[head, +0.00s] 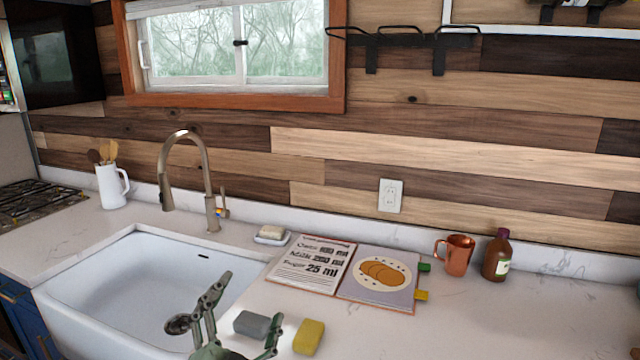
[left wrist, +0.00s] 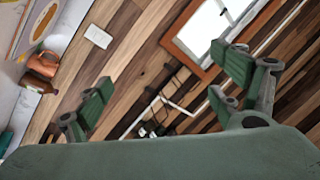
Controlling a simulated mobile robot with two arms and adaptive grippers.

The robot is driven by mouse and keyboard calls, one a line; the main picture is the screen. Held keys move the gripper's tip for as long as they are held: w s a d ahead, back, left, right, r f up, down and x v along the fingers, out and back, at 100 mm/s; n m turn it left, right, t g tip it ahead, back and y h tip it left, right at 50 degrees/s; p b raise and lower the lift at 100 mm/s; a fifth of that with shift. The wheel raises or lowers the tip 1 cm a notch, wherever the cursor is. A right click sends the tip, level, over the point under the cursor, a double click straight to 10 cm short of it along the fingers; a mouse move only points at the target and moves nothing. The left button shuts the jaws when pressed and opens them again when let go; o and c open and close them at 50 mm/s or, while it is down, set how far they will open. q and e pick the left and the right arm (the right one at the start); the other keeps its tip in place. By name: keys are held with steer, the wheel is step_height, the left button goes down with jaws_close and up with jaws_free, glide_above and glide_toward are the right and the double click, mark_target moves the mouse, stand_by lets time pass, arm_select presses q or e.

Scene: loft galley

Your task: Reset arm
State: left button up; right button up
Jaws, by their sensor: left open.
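My left gripper (head: 243,315) shows at the bottom of the head view, over the right front of the white sink. Its grey-green fingers are spread wide apart with nothing between them. In the left wrist view, its open fingers (left wrist: 165,88) stand out against the wooden wall, also with nothing between them. My right gripper is in neither view.
The sink (head: 110,290) lies under the left gripper, with a tall faucet (head: 207,180) behind it. A grey sponge (head: 252,325) and a yellow sponge (head: 309,337) lie close by. An open cookbook (head: 312,270), copper mug (head: 456,255) and brown bottle (head: 497,256) stand behind.

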arm_select(q)
steer(key=s+a+f+n+g+y, duration=0.4)
steer(key=a+f+n+g+y, duration=0.15)
steer(key=f, duration=0.65)
steer(key=s+a+f+n+g+h, duration=0.1)
steer(key=s+f+g, duration=0.5)
steer(key=s+f, duration=0.5)
steer(key=s+a+f+n+g+h, duration=0.15)
steer(key=s+f+g, duration=0.55)
steer(key=s, duration=0.8)
step_height(320, 180, down, 26)
steer(key=s, duration=0.1)
steer(key=s+a+f+y, duration=0.1)
steer(key=s+a+f, duration=0.2)
steer(key=s+f, duration=1.3)
steer(key=shift+s+f+g, duration=0.15)
steer(key=shift+s+g, duration=0.3)
steer(key=shift+s, duration=0.05)
